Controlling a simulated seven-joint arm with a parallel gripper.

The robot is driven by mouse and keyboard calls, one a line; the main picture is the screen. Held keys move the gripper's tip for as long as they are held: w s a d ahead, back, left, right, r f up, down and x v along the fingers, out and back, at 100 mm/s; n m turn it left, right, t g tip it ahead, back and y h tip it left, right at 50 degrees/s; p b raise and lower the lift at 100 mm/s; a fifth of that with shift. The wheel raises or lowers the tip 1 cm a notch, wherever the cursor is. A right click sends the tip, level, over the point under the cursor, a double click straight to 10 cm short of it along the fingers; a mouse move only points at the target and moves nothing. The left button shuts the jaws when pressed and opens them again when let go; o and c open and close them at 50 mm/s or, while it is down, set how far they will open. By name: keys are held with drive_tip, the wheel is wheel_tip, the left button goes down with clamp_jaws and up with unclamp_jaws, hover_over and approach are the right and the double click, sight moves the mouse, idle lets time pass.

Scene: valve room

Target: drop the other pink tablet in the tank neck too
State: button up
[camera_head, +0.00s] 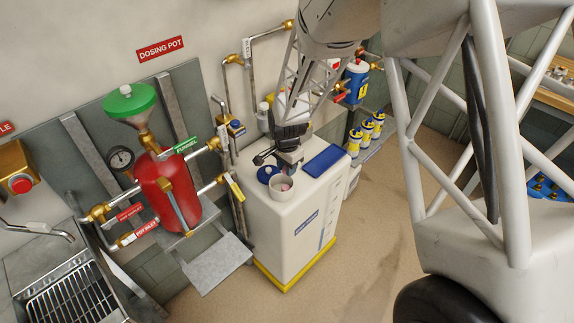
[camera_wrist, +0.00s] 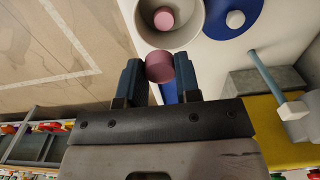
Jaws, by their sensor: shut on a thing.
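My gripper (camera_wrist: 160,72) is shut on a pink tablet (camera_wrist: 159,68), held between its two fingertips. In the wrist view the tablet is just below the rim of the tank neck (camera_wrist: 193,38), a pale round opening. Another pink tablet (camera_wrist: 163,18) shows inside the neck. In the head view my gripper (camera_head: 288,166) is low over the white tank (camera_head: 280,230), right by the neck (camera_head: 281,194). A pink spot shows at the neck there; I cannot tell which tablet it is.
A blue round lid (camera_head: 267,174) with a pale knob lies on the tank top beside the neck. A blue flat pad (camera_head: 323,160) lies to the right. The red dosing pot (camera_head: 168,190) with its pipes stands left of the tank. Floor is clear to the tank's right.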

drive_tip(key=shift+f, duration=2.6)
drive_tip(key=o, duration=1)
drive_tip(key=shift+r, duration=0.2)
drive_tip(key=shift+r, duration=3.75)
